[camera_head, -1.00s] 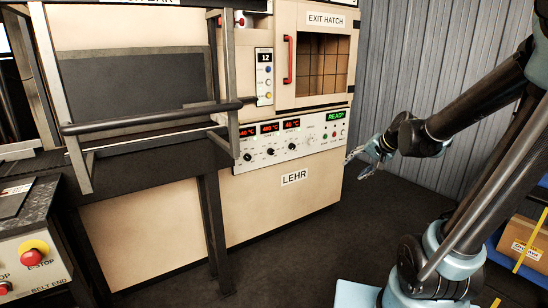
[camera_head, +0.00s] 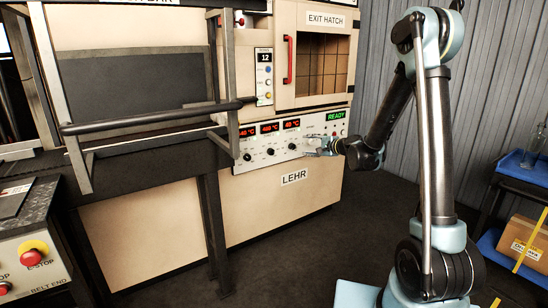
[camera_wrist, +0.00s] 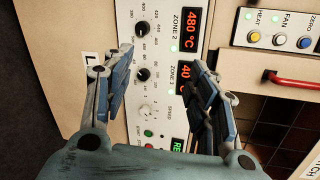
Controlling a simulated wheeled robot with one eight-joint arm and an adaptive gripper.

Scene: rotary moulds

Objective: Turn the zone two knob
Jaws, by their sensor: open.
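The zone two knob (camera_wrist: 142,28) is a small black dial beside the red "480 °C" display (camera_wrist: 191,29) and the "ZONE 2" label in the wrist view, just beyond my fingertips. In the head view the knob (camera_head: 270,152) is the middle one of the row on the lehr panel. My gripper (camera_wrist: 161,58) is open and empty in front of the panel; its fingers frame the zone three knob (camera_wrist: 143,74) in the wrist view. In the head view my gripper (camera_head: 312,147) is right of the zone knobs. I cannot tell whether it touches anything.
A white speed knob (camera_wrist: 146,110) and small buttons lie beside the zone three knob. The red hatch handle (camera_head: 289,59) stands out above the panel. A dark frame with a horizontal bar (camera_head: 150,118) stands left of the panel. Floor in front is clear.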

